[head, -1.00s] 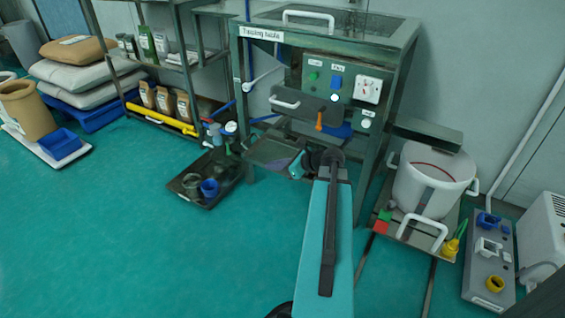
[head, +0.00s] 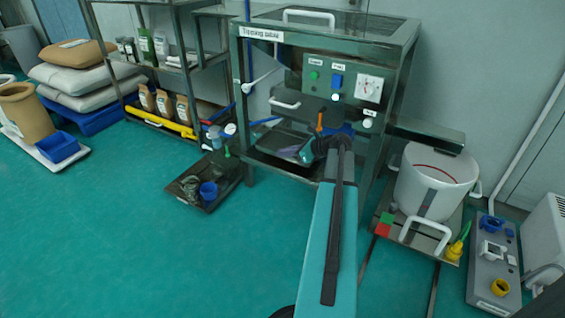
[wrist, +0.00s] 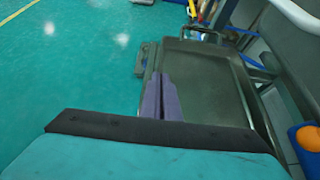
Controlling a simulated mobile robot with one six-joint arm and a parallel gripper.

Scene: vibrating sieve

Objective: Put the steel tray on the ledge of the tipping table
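The steel tray (wrist: 208,85) is a grey, shallow, rimmed tray that fills the middle of the wrist view. In the head view the tray (head: 283,143) is partly hidden, at the front opening of the tipping table (head: 247,110), below its control panel. My gripper (wrist: 158,80) has its purple fingers close together at the tray's near-left rim and looks shut on it. In the head view my gripper (head: 304,152) is mostly hidden by my own wrist. I cannot tell whether the tray touches the ledge beneath it.
An orange-handled lever (head: 319,122) and a blue part (head: 338,130) are close to my wrist. A floor tray with a blue cup (head: 208,190) stands left of the table. A white bucket (head: 432,180) stands at the right. The floor in front is clear.

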